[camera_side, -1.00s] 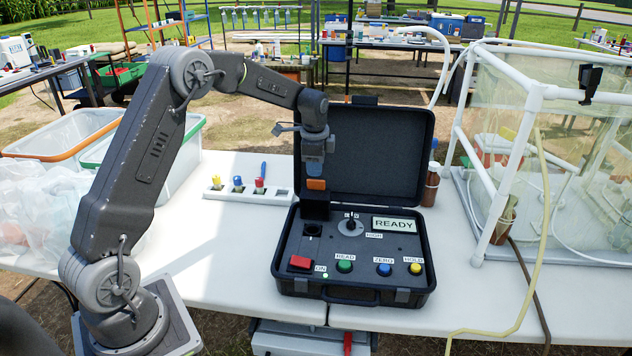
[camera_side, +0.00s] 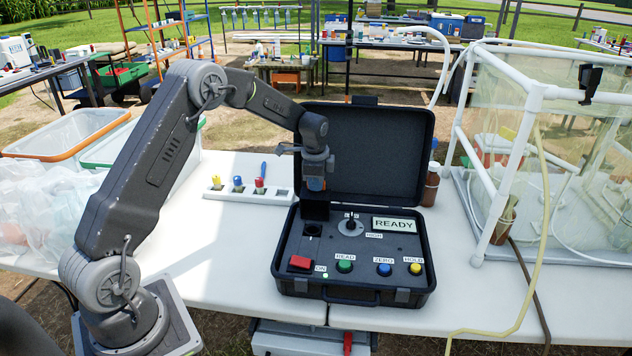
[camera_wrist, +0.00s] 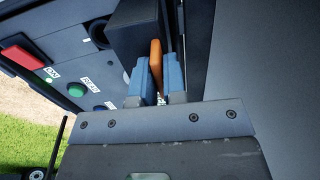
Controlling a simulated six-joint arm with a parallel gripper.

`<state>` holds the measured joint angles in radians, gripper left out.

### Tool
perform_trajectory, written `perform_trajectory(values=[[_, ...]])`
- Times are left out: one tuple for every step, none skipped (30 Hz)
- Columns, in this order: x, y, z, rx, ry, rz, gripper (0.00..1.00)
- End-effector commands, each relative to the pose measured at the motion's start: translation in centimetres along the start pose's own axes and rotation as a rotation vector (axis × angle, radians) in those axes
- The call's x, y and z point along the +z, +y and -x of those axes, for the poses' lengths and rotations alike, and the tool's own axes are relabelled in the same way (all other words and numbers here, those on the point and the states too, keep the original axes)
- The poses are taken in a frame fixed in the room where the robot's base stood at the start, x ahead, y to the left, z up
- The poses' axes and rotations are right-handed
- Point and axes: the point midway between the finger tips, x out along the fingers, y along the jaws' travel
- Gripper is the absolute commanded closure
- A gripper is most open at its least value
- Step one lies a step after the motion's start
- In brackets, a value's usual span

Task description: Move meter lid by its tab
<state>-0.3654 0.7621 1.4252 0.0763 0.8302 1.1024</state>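The meter lid (camera_side: 315,210) is a small black flap standing upright at the back left of the meter panel, inside the open black case. It also shows in the wrist view (camera_wrist: 138,32). Its orange tab (camera_wrist: 156,62) lies between the two blue fingers of my gripper (camera_wrist: 157,85). The fingers stand close on either side of the tab; I cannot tell whether both touch it. In the side view, my gripper (camera_side: 316,184) is at the top of the lid and mostly hides the tab.
The case's large lid (camera_side: 375,150) stands open just behind my gripper. The panel has a red switch (camera_side: 300,263), coloured buttons, a knob (camera_side: 351,226) and a READY display (camera_side: 394,225). A white vial rack (camera_side: 245,196) is to the left, a brown bottle (camera_side: 431,187) to the right.

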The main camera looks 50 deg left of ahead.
Motion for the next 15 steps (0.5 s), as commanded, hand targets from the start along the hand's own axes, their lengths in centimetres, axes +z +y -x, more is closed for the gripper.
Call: perform_trajectory(values=[[0.0,0.0,0.02,0.0,0.0,0.0,0.94],[0.0,0.0,0.02,0.0,0.0,0.0,0.97],[-0.01,0.0,0.02,0.0,0.0,0.0,1.0],[-0.01,0.0,0.02,0.0,0.0,0.0,1.0],[-0.01,0.0,0.02,0.0,0.0,0.0,1.0],[-0.01,0.0,0.02,0.0,0.0,0.0,1.0],[-0.01,0.0,0.03,0.0,0.0,0.0,1.0],[-0.01,0.0,0.03,0.0,0.0,0.0,1.0],[-0.01,0.0,0.03,0.0,0.0,0.0,1.0],[-0.01,0.0,0.03,0.0,0.0,0.0,1.0],[-0.01,0.0,0.03,0.0,0.0,0.0,1.0],[-0.01,0.0,0.03,0.0,0.0,0.0,1.0],[-0.01,0.0,0.03,0.0,0.0,0.0,1.0],[-0.01,0.0,0.03,0.0,0.0,0.0,1.0],[-0.01,0.0,0.04,0.0,0.0,0.0,1.0]])
